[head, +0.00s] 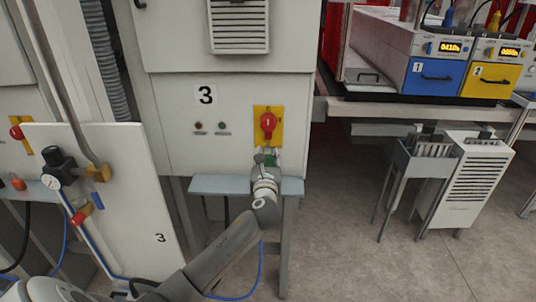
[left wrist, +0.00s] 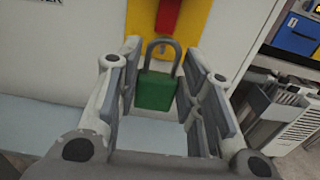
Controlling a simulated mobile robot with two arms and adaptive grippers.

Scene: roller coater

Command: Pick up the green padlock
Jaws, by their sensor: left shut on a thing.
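The green padlock (left wrist: 156,91) has a grey shackle and sits between the fingers of my left gripper (left wrist: 160,95) in the left wrist view. The gripper is shut on it. In the head view the left gripper (head: 266,164) is just below the red rotary switch (head: 268,124) on its yellow plate, and only a little of the green padlock (head: 270,158) shows. The shackle's top is close to the switch's lower end; I cannot tell whether it passes through anything. My right gripper is not in view.
A grey-blue shelf (head: 220,185) juts from the cabinet marked 3 (head: 160,110) just under the gripper. A white panel with a gauge (head: 52,182) stands at the left. Blue (head: 435,78) and yellow (head: 490,82) units sit on a bench at the right. Open floor lies at lower right.

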